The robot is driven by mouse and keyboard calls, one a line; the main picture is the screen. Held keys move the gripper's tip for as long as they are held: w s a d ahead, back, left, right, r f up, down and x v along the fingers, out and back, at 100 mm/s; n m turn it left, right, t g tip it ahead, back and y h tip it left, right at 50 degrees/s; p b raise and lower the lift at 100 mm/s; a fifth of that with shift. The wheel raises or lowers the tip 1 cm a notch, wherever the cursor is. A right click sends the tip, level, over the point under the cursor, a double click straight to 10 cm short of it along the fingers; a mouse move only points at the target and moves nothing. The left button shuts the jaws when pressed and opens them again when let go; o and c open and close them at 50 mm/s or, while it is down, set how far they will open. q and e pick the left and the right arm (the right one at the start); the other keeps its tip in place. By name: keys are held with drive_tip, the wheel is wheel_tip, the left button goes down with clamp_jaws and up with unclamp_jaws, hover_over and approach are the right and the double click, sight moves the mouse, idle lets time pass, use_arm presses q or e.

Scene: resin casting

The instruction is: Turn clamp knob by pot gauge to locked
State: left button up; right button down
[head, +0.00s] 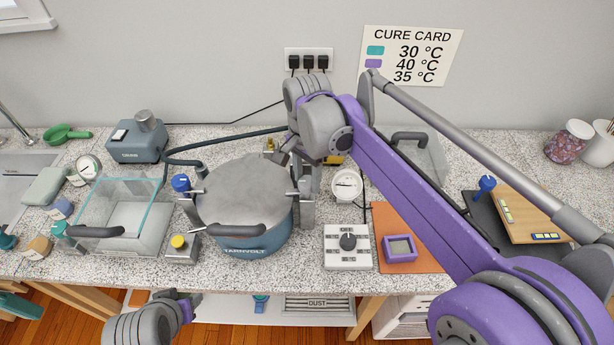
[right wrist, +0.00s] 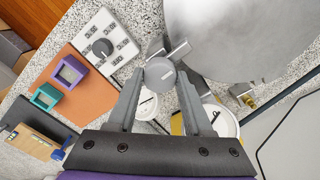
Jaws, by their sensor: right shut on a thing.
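My right gripper (head: 306,200) is at the pot's right rim. In the right wrist view, its fingertips (right wrist: 160,82) are shut on a round grey clamp knob (right wrist: 160,74) beside the lid (right wrist: 230,40). The knob's pointer or marking is too small to read. A white round gauge (head: 346,185) stands right of the pot and shows partly behind the fingers in the right wrist view (right wrist: 146,104). My left wrist (head: 160,315) is low at the front; its fingers are unclear.
A glass-walled box (head: 120,205) and a small box with a yellow button (head: 180,247) stand left. My right arm crosses the counter's right side.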

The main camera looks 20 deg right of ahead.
sight(307, 182)
drive_tip(key=shift+m, duration=0.5)
drive_tip(key=shift+c, duration=1.5)
unclamp_jaws()
wheel_tip(307, 182, up, 11)
drive_tip(key=shift+p, duration=0.35)
drive_tip(key=shift+s+f, duration=0.1)
drive_tip(key=shift+f, duration=0.05)
drive_tip(key=s+d+f+n+t, duration=0.2)
drive_tip(key=s+f+n+t, duration=0.1)
drive_tip(key=s+f+n, duration=0.3)
drive_tip(key=s+d+f+n+t, duration=0.2)
drive_tip(key=s+f+n, duration=0.4)
drive_tip(key=s+f, duration=0.4)
wheel_tip(307, 182, down, 3)
drive_tip(key=shift+s+d+f+t, duration=0.15)
drive_tip(key=shift+s+d+t, duration=0.15)
drive_tip(key=shift+s+t, duration=0.1)
